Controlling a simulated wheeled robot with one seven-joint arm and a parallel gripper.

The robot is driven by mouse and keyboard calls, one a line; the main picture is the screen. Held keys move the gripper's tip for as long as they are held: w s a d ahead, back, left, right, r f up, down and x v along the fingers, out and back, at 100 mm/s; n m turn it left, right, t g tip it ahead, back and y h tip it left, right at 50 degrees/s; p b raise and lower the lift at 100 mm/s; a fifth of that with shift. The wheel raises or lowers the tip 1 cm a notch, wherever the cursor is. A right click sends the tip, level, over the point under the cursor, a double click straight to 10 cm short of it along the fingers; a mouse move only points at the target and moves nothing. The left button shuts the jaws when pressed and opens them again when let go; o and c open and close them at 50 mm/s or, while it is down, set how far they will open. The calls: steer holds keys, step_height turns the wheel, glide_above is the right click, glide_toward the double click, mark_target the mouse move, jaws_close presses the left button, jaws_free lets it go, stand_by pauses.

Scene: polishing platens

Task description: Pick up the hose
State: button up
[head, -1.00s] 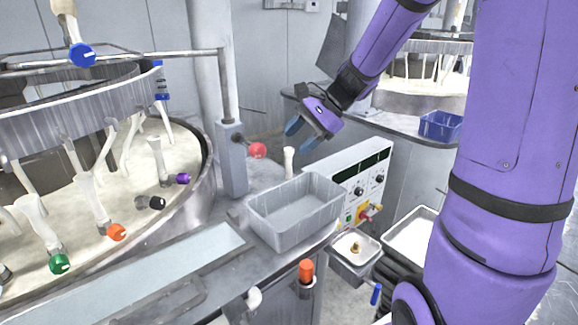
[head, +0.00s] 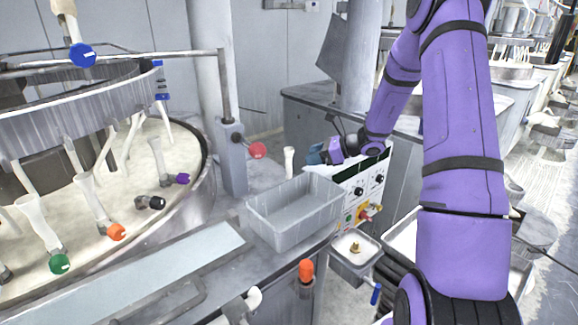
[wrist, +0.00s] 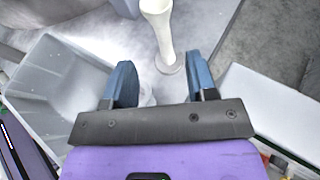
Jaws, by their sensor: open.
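The hose appears to be the short white upright tube (head: 289,162) with a flared top, standing on the grey bench behind the grey bin. In the wrist view the white tube (wrist: 160,30) rises just beyond the fingertips, and its round foot lies near the gap between them. My gripper (head: 313,154) is just right of the tube in the head view. In the wrist view my gripper (wrist: 160,72) shows two blue fingers spread apart with nothing clasped. A pale round shape lies low between the fingers, partly hidden by the gripper body.
The grey bin (head: 266,225) stands in front of the tube. The white control panel (head: 372,188) is on the right, below my forearm. The round polishing platen (head: 190,212) fills the left side.

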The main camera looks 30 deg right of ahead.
mark_target(289, 176)
steer(key=x, duration=0.9)
steer(key=shift+w+d+f, duration=0.1)
steer(key=shift+w+f, duration=0.05)
steer(key=shift+f, duration=0.1)
jaws_close()
